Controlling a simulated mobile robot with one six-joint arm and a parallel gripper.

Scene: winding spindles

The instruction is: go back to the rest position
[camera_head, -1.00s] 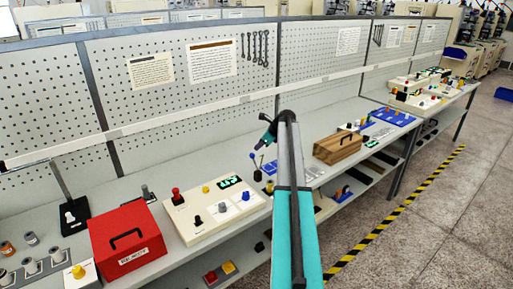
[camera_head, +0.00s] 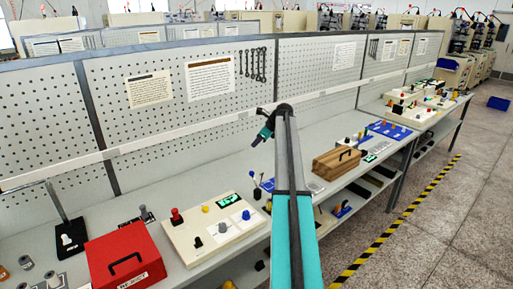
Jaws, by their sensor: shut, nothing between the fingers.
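My arm rises from the bottom centre of the head view and reaches over the workbench (camera_head: 165,188). My gripper (camera_head: 256,142) hangs at the arm's far end, pointing down and to the left in front of the pegboard. It is small in the picture and holds nothing. It is above the bench, apart from the joystick with a blue knob (camera_head: 253,157) below it.
A red box (camera_head: 125,258) and a cream control panel (camera_head: 213,228) stand on the bench at left. A wooden box (camera_head: 336,163) is right of my arm. The pegboard (camera_head: 165,110) stands behind. Open floor (camera_head: 450,215) lies right of the yellow-black tape.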

